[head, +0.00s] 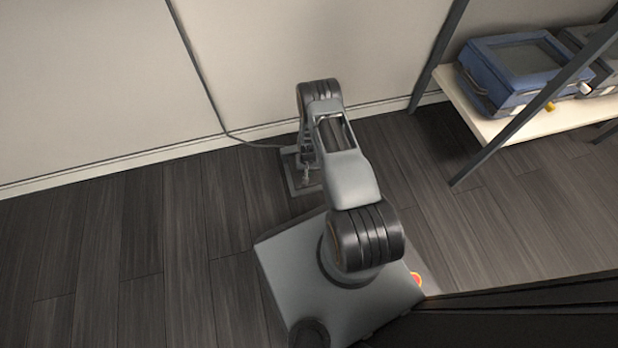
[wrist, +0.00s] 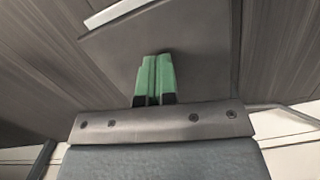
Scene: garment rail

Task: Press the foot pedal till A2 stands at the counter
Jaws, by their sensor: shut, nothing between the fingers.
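A grey foot pedal plate (head: 290,170) lies on the floor at the foot of the wall in the head view. A thin cable runs from it to the wall. My arm reaches out over the plate and hides much of it. In the wrist view my gripper (wrist: 155,60) has its green fingers together with nothing between them. A flat grey surface shows beyond the fingertips; I cannot tell whether it is the pedal or whether they touch it. A2 and the counter are not identifiable in these views.
A shelf (head: 545,120) with dark posts stands at the right against the wall, holding a blue box-shaped device (head: 510,75). The dark plank floor (head: 120,250) at the left is clear. The pale wall (head: 100,90) closes off the far side.

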